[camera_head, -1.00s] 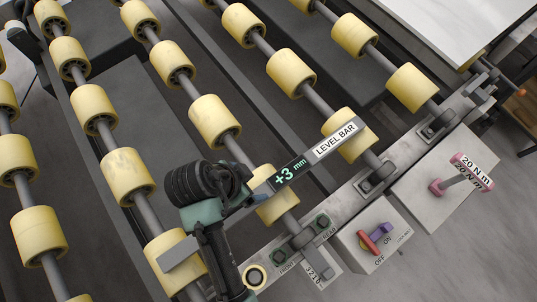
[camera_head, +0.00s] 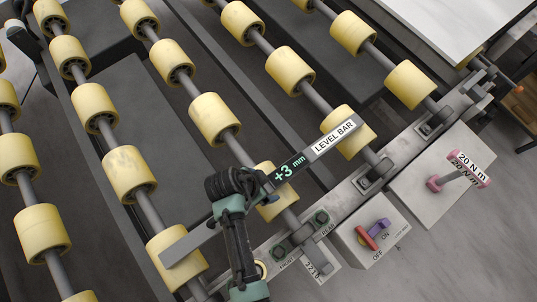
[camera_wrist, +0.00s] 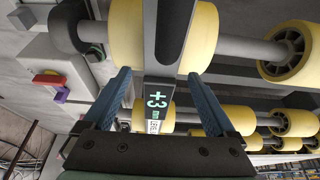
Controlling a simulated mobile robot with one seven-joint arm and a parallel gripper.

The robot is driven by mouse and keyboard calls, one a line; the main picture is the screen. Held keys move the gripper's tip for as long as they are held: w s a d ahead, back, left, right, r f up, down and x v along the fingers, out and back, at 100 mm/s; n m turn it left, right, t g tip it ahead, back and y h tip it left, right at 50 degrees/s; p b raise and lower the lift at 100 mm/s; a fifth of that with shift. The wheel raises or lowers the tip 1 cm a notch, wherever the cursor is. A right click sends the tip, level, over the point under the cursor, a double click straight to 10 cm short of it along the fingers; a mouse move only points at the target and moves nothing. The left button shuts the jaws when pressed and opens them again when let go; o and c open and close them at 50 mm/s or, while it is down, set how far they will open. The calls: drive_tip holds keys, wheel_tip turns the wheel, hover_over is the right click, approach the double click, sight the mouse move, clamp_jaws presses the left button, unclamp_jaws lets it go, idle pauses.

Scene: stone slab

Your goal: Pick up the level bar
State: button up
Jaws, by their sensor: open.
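The level bar (camera_head: 333,138) is a long grey bar with a white "LEVEL BAR" label and a dark display reading "+3 mm". In the head view it lies diagonally across several yellow rollers. My gripper (camera_head: 236,183) is over the bar's middle, left of the display, and hides part of it. In the wrist view the bar (camera_wrist: 172,35) runs between the two blue fingers of my gripper (camera_wrist: 161,85). The fingers are open, one on each side of the bar, with gaps to it.
Yellow rollers (camera_head: 215,119) on grey shafts fill the left and middle. A control box with a red and purple switch (camera_head: 372,235) and a box with a pink "20 N m" tool (camera_head: 458,172) stand at right. A pale slab (camera_head: 450,25) lies at top right.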

drive_tip(key=shift+x, duration=0.95)
clamp_jaws()
drive_tip(key=shift+w+r, duration=0.1)
